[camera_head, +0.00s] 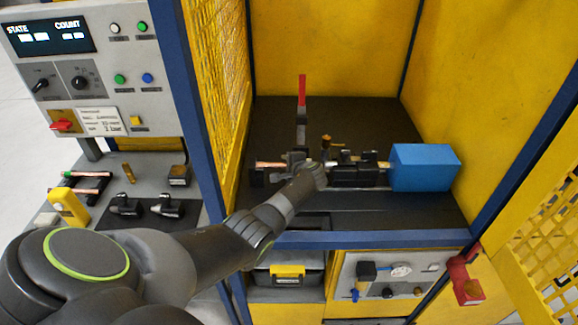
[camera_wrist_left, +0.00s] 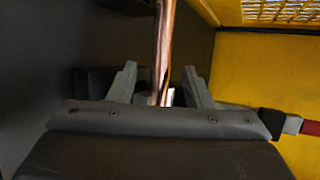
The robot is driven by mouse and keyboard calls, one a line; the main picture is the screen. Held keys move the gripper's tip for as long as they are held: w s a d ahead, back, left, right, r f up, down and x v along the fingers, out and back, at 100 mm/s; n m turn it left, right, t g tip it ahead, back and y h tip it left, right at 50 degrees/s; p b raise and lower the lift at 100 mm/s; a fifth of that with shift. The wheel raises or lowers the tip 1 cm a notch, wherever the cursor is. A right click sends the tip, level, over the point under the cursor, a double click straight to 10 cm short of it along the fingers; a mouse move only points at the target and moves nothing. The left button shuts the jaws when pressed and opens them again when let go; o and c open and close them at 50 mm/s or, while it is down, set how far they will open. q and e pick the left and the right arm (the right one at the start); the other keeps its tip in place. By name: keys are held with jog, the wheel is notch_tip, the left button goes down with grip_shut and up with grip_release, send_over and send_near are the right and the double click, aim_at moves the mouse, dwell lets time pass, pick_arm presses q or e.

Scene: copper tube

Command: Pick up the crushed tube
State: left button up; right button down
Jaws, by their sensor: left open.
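The copper tube (camera_head: 270,164) lies on the dark machine bed inside the yellow enclosure, its bare end pointing left. In the left wrist view, the tube (camera_wrist_left: 163,45) runs from the top edge down between my fingers. Whether it is crushed cannot be made out. My left gripper (camera_wrist_left: 159,75) is open, with one finger on each side of the tube and gaps showing. In the head view, my left gripper (camera_head: 295,162) is small and partly merges with the dark fixture. My right gripper is not in view.
A black clamp fixture (camera_head: 352,172) and blue block (camera_head: 424,167) stand right of my gripper. A red-handled lever (camera_head: 302,92) rises behind it. Yellow mesh (camera_head: 226,50) and a blue post (camera_head: 188,110) flank my arm. A side bench (camera_head: 150,190) holds tools at left.

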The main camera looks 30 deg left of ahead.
pick_arm(q)
grip_shut()
jog(key=shift+r, duration=0.2)
dwell(0.3)
